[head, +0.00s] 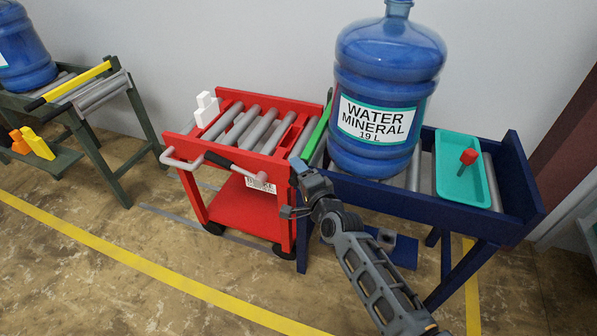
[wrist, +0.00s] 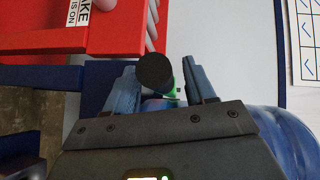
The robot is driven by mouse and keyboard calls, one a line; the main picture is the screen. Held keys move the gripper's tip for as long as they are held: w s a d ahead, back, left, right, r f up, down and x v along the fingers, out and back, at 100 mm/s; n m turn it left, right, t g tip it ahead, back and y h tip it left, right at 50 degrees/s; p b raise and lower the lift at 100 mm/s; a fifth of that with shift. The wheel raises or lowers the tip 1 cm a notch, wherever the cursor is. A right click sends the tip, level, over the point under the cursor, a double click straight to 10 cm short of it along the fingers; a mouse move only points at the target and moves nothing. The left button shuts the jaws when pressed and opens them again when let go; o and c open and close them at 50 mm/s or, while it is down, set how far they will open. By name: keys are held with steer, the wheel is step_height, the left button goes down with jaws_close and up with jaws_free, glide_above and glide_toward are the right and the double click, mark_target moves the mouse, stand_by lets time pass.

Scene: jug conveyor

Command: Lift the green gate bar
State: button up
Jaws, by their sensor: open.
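The green gate bar (head: 317,133) slants along the gap between the red roller cart and the blue conveyor. In the wrist view its round black end (wrist: 154,71) and a short green part (wrist: 167,92) show between my fingers; the rest is hidden. My gripper (head: 299,169) is at the near end of the bar. In the wrist view my gripper (wrist: 158,72) is open, with one finger on each side of the bar. I cannot tell whether either finger touches it.
A large blue water jug (head: 384,65) stands on the blue conveyor (head: 345,190), just right of the bar. A teal tray (head: 462,185) holds a red-topped item (head: 468,157). The red cart (head: 245,213) stands left, with a black-gripped handle (head: 232,163). Floor in front is clear.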

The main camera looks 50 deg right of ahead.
steer(key=shift+w+d, duration=0.2)
steer(key=shift+w, duration=0.05)
steer(key=shift+c, duration=0.4)
jaws_close()
